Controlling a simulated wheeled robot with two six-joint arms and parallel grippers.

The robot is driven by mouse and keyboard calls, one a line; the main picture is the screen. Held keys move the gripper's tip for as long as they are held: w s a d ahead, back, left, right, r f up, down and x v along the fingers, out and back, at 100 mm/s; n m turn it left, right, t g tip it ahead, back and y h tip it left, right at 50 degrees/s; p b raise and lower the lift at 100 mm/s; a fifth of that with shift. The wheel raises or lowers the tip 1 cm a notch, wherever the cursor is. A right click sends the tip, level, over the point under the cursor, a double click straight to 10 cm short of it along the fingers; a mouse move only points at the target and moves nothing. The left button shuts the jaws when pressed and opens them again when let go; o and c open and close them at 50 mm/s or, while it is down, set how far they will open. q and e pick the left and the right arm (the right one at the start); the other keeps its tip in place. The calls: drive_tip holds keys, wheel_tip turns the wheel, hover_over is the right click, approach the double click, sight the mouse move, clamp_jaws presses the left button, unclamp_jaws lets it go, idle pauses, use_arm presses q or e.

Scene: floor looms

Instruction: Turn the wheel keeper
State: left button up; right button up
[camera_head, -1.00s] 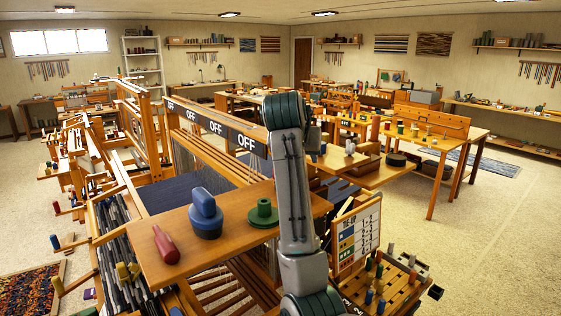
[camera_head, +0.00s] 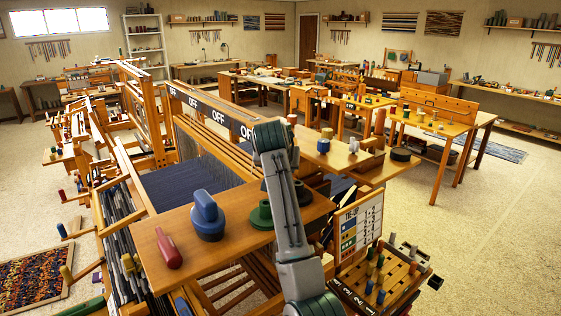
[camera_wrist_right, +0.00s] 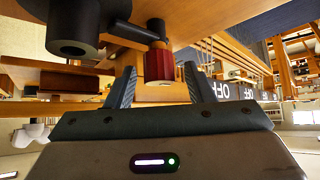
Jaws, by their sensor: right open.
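In the right wrist view a red grip (camera_wrist_right: 158,65) with a pale end sits on a dark crank-like arm (camera_wrist_right: 135,31), beside a thick dark hollow cylinder (camera_wrist_right: 72,28). I cannot tell for sure that this is the wheel keeper. My right gripper (camera_wrist_right: 160,80) is open, its two fingertips on either side of the red grip with visible gaps. In the head view my right arm reaches over the near loom (camera_head: 190,150), and its gripper is hidden there. My left gripper is not in view.
A wooden shelf (camera_head: 155,232) on the loom holds a red bobbin (camera_head: 167,248), a blue knobbed piece (camera_head: 207,215) and a green spool (camera_head: 262,214). A chart board (camera_head: 358,228) and a peg rack (camera_head: 385,280) stand at the right. The floor at far right is clear.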

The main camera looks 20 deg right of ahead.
drive_tip(key=shift+c, duration=0.2)
drive_tip(key=c, duration=1)
drive_tip(key=shift+o, duration=0.3)
drive_tip(key=shift+m, duration=0.3)
drive_tip(key=m+g+h, duration=0.1)
drive_tip(key=m, duration=0.1)
drive_tip(key=m+g+h, duration=0.2)
drive_tip(key=m, duration=0.1)
drive_tip(key=shift+h, duration=0.3)
drive_tip(key=m+g, duration=0.2)
drive_tip(key=m, duration=0.1)
drive_tip(key=m+g+h+b, duration=0.1)
drive_tip(key=m+g, duration=0.1)
drive_tip(key=m, duration=0.1)
drive_tip(key=shift+h, duration=0.3)
drive_tip(key=shift+m+g, duration=0.3)
